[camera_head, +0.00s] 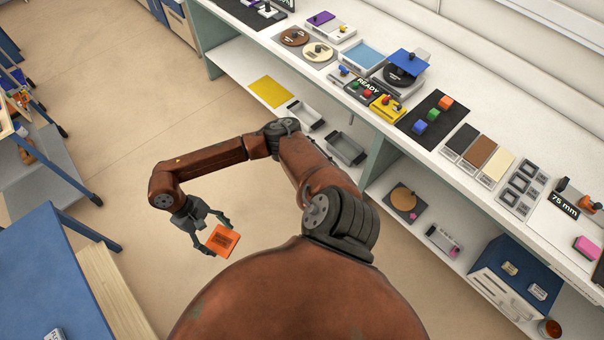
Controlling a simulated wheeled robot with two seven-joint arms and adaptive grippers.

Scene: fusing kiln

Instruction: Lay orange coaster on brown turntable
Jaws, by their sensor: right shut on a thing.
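My right gripper (208,235) is shut on the orange coaster (222,241), a square with a dark mark on its face. It holds the coaster tilted above the floor, left of the workbench and well away from it. The brown turntable (287,37), a round disc with a dark knob, is on the bench top at the upper middle, beside a cream turntable (318,55). No coaster shows on the brown disc. My left gripper is not in view.
A blue square (408,61) sits over a dark turntable (396,79) farther along the bench. Coloured blocks, tiles and a READY sign (369,87) crowd the bench top (461,104). A lower shelf holds grey trays (345,149). A blue table (40,265) stands at the lower left.

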